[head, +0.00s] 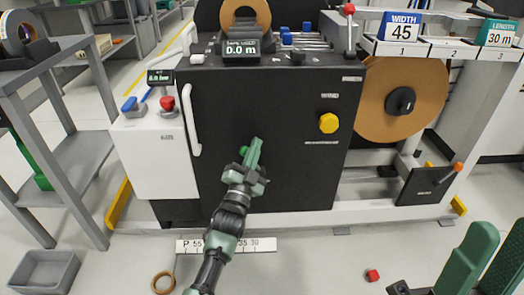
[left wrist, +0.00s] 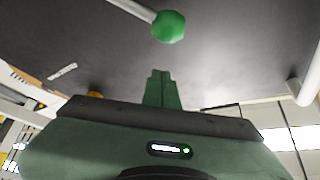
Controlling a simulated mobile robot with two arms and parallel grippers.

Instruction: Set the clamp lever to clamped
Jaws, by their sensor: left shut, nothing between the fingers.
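A lever with a green ball knob (left wrist: 168,26) and a pale rod shows in the left wrist view, in front of the dark machine panel. In the head view a small part of the green knob (head: 243,151) shows just left of my left gripper (head: 256,145). I cannot read a label that marks it as the clamp lever. My left gripper is shut and empty, pointing at the panel; its fingers (left wrist: 161,88) appear below the knob in the wrist view, apart from it. My right gripper (head: 503,237) is at the lower right, fingers apart, empty.
The black machine front (head: 280,110) has a yellow knob (head: 328,123) and a white handle (head: 191,120). A red-ball lever (head: 349,10) stands on top; an orange-tipped lever (head: 457,167) is at the right. A grey shelf (head: 75,160) stands left. A tape roll (head: 163,283) and red block (head: 372,275) lie on the floor.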

